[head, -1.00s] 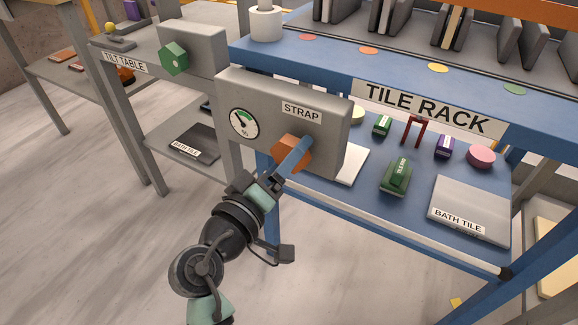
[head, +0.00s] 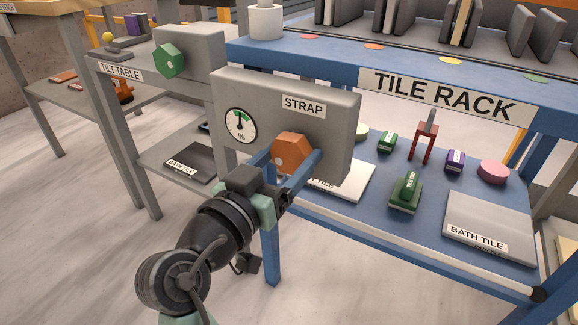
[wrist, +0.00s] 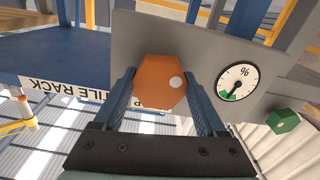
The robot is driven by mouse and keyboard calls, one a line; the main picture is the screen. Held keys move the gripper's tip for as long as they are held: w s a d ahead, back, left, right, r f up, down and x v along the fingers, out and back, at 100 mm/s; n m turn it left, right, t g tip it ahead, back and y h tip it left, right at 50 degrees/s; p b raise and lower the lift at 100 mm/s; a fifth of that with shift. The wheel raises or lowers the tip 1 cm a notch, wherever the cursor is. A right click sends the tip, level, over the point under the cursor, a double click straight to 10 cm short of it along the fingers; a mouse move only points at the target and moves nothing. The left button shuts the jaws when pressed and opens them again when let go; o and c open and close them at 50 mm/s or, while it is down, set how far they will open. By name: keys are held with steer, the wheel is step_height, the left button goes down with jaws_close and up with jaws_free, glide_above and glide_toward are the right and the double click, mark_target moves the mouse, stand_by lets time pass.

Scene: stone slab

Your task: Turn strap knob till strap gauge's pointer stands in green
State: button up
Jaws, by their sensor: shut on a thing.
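The strap knob is an orange hexagon (head: 291,152) with a pale dot, on the grey STRAP panel (head: 335,105); it also shows in the wrist view (wrist: 158,84). My gripper (head: 290,158) is shut on the knob, one blue finger on each side, as the wrist view also shows (wrist: 160,80). The strap gauge (head: 240,125) is a white dial with a green sector, left of the knob. In the wrist view the gauge (wrist: 238,82) appears turned over, its dark pointer towards the green sector. Whether the tip stands inside the green is too small to tell.
A green hexagonal knob (head: 169,61) sits on the TILT TABLE panel (head: 205,50) at left. The blue tile rack (head: 340,205) holds a bath tile (head: 490,225), small boxes and a pink disc (head: 493,172). Floor at lower left is clear.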

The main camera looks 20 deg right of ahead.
steer(key=shift+m+b, duration=0.3)
steer(key=shift+m, duration=0.3)
steer(key=o, duration=1.3)
steer(key=shift+a, duration=0.1)
steer(key=p+v, duration=0.4)
steer(key=v, duration=0.9)
steer(key=shift+p, duration=0.3)
